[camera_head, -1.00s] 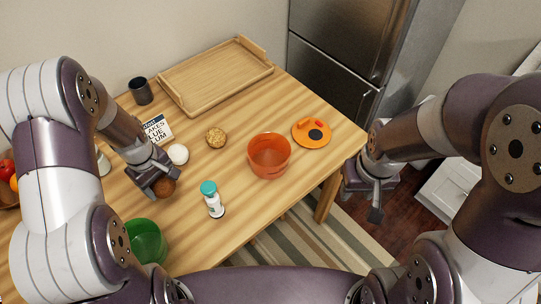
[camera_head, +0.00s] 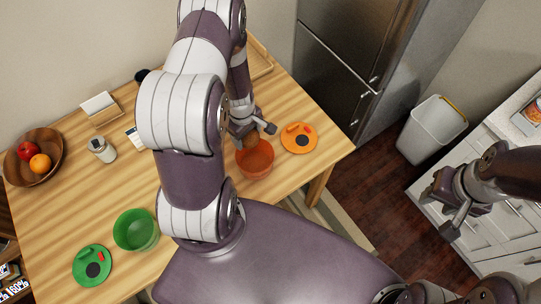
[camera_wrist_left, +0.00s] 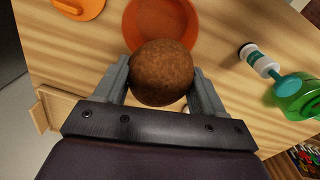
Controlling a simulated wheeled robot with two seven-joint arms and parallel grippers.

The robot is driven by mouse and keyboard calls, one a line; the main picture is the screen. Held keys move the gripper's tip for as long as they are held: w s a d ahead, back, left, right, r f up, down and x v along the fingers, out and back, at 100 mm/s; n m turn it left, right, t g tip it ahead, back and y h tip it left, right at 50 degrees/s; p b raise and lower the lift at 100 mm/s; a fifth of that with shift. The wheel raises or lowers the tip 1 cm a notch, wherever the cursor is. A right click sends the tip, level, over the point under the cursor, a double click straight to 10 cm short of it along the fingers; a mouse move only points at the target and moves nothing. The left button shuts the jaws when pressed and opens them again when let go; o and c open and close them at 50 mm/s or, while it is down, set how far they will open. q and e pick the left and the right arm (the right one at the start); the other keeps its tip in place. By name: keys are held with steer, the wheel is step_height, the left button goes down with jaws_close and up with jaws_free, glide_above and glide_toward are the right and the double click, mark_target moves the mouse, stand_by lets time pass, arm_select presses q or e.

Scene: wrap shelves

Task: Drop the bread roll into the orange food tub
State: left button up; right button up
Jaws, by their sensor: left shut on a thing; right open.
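The bread roll (camera_wrist_left: 162,72) is a round brown ball between the fingers of my left gripper, which is shut on it. My left gripper (camera_head: 254,131) is at the far rim of the orange food tub (camera_head: 256,170) in the head view and covers most of the roll. In the left wrist view the tub (camera_wrist_left: 140,14) shows behind the roll, lower down and partly hidden by it. The roll looks held above the tub, apart from its floor. My right gripper (camera_head: 451,208) is open and empty, off the table at the right.
An orange lid (camera_head: 299,138) lies right of the tub. A green tub (camera_head: 136,231) and green lid (camera_head: 92,265) are at the left front. A fruit bowl (camera_head: 35,158) stands far left. My left arm hides the table's middle.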

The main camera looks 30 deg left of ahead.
arm_select(q)
steer(key=f, duration=0.1)
steer(key=b, duration=0.1)
steer(key=f+b, duration=0.1)
steer(key=shift+s+a+f, duration=0.25)
steer(key=shift+s+f, duration=0.05)
steer(key=shift+s, duration=0.1)
steer(key=f+b, duration=0.2)
steer(key=b, duration=0.1)
steer(key=shift+w+d+f, duration=0.1)
steer(key=shift+w+f, duration=0.1)
steer(key=shift+f, duration=0.2)
steer(key=o, duration=1)
steer(key=shift+o, duration=0.6)
steer(key=shift+d, duration=0.1)
steer(key=shift+w, duration=0.1)
steer(key=r, duration=1.2)
steer(key=shift+s+r, duration=0.3)
steer(key=shift+s, duration=0.05)
